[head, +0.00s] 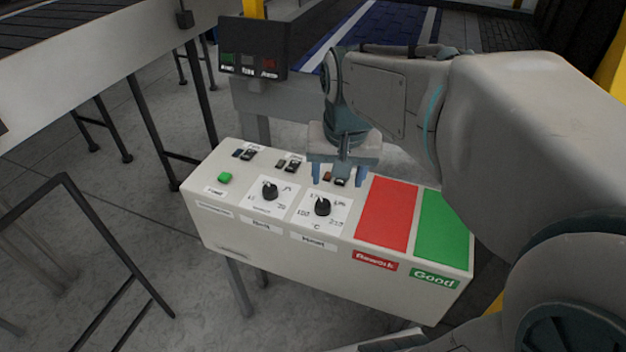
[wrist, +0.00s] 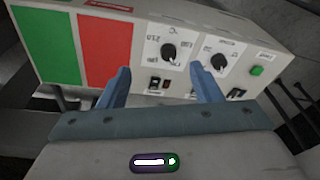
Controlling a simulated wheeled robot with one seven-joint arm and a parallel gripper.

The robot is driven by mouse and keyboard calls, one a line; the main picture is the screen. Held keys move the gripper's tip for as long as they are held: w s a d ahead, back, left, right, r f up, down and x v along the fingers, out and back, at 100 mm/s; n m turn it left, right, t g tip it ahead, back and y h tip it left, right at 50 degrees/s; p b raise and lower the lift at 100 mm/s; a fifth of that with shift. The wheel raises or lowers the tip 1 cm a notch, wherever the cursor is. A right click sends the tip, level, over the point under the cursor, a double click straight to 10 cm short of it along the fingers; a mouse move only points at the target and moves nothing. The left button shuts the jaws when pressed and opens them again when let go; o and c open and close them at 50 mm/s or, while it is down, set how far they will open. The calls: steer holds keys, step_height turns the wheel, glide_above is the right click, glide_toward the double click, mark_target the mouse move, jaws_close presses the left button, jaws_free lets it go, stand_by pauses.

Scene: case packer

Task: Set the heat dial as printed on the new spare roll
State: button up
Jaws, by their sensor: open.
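The heat dial is a black knob (head: 322,207) on a white plate marked °C, on top of the pale control box (head: 215,222). In the wrist view the same heat dial (wrist: 169,51) shows beyond and between my fingertips. My gripper (head: 329,176) is open and empty, pointing down just behind the heat dial, apart from it. My gripper's two blue fingers (wrist: 161,80) also show in the wrist view. The heat dial's pointer setting is too small to read. I see no spare roll in either view.
A second black dial (head: 269,190) and a green button (head: 225,178) sit left of the heat dial. Small rocker switches (head: 292,165) line the back edge. Red (head: 386,215) and green (head: 441,228) pads lie to the right. A dark button panel (head: 252,50) stands behind.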

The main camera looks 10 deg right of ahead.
mark_target(323, 204)
steer(key=w+d+f+m+g+b, duration=0.15)
steer(key=w+f+m+b, duration=0.35)
steer(key=w, duration=0.5)
steer(key=shift+n+y, duration=0.3)
steer(key=shift+n, duration=0.3)
steer(key=f, duration=0.9)
steer(key=a+f+p, duration=0.1)
steer(key=f, duration=0.4)
steer(key=shift+w+f, duration=0.1)
steer(key=shift+w, duration=0.1)
steer(key=c, duration=1)
